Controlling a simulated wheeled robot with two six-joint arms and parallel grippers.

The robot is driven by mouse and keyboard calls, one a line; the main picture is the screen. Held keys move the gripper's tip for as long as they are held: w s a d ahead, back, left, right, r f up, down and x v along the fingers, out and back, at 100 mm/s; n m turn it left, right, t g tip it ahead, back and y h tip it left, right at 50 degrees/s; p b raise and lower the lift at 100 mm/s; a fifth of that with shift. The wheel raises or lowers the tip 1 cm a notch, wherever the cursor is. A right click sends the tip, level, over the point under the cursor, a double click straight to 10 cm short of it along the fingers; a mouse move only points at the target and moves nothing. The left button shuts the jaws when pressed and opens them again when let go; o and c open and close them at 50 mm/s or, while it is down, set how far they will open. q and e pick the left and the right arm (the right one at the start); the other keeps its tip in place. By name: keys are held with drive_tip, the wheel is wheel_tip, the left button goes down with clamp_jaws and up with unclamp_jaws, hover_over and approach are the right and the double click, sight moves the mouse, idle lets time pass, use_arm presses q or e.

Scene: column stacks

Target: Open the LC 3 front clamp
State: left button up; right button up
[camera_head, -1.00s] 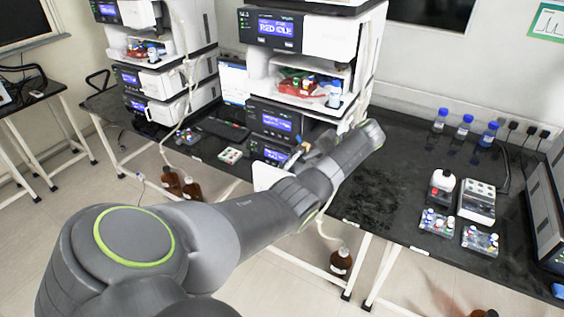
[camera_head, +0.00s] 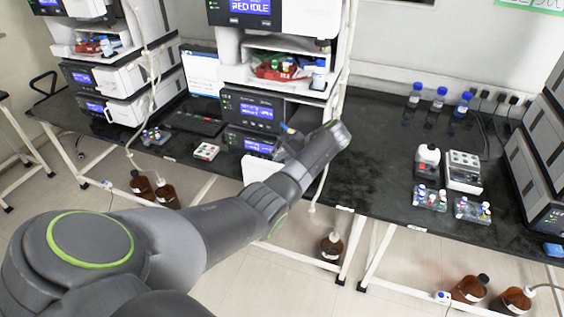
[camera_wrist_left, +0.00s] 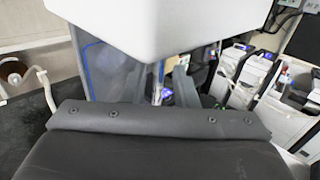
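The middle instrument stack (camera_head: 262,105) stands at the back of the bench, with lit displays on its modules. A white panel (camera_head: 258,170) juts out at its lower front, like an open door. My left arm reaches across to this stack, and my left gripper (camera_head: 288,138) is at its lower front, largely hidden by my wrist. In the left wrist view, dark finger-like parts of the gripper (camera_wrist_left: 165,92) reach toward a grey, blue-edged recess, and a small bright piece shows between them. A large white surface covers the top of that view. I cannot make out the front clamp. My right gripper is not in view.
A second stack (camera_head: 112,75) stands at left. Blue-capped bottles (camera_head: 438,99), vial racks (camera_head: 430,199) and a white device (camera_head: 463,171) are on the right bench. Tubing (camera_head: 335,130) hangs beside the middle stack. Brown bottles (camera_head: 332,246) stand on the floor.

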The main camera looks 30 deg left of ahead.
use_arm(q)
clamp_jaws()
drive_tip(key=shift+a+r, duration=0.1)
